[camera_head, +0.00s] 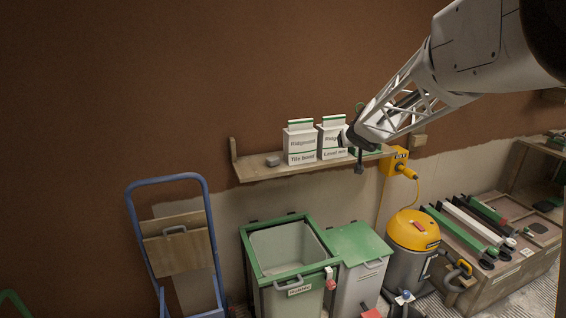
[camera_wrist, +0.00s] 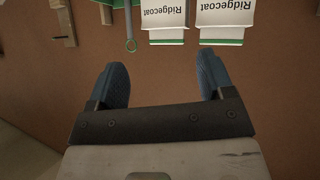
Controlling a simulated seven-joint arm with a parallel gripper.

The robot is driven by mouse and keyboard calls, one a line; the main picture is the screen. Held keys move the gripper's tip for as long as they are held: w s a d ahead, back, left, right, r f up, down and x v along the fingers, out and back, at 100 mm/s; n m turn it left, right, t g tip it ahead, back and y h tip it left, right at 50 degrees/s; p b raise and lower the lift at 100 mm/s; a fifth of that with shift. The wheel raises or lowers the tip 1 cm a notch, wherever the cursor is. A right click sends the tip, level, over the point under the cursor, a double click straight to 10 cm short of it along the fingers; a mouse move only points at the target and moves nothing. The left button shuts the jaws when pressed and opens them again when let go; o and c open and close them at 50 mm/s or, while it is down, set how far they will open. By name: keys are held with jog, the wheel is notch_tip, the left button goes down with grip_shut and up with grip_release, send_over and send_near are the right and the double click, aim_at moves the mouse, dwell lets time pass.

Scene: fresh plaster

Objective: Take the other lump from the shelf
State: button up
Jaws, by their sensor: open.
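A small grey lump (camera_head: 273,161) lies on the wooden shelf (camera_head: 256,173), near its left end and left of the white bags. It is the only lump I can make out there. My gripper (camera_head: 352,152) is in front of the shelf's right part, to the right of the lump and apart from it. In the wrist view my gripper (camera_wrist: 163,78) has its two blue fingers spread wide with nothing between them. The lump does not show in the wrist view.
Two white Ridgecoat bags, Tile Bond (camera_head: 300,146) and Level Mix (camera_head: 332,142), stand upright on the shelf. Below are an open green-rimmed bin marked Rubble (camera_head: 296,290), a lidded bin (camera_head: 361,250) and a yellow vacuum (camera_head: 413,235). A blue hand truck (camera_head: 136,235) stands at left.

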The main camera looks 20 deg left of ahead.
jog(key=w+a+f+n+g+y, duration=0.1)
jog(key=w+a+f+y, duration=0.15)
jog(key=a, duration=0.45)
jog(key=w+a+f+n+y, duration=0.1)
jog(key=a+f, duration=0.2)
jog(key=a, duration=0.4)
jog(key=n+g+y, duration=0.2)
jog(key=n+g, duration=0.1)
send_near(274, 158)
jog(key=x, duration=0.3)
jog(key=shift+s, duration=0.1)
jog(key=shift+f, duration=0.1)
jog(key=shift+w+a+f, duration=0.35)
jog(key=shift+w+a, duration=0.05)
jog(key=shift+a, duration=0.15)
jog(key=shift+x, duration=2.95)
jog(key=shift+c, duration=0.2)
jog(key=c, duration=0.8)
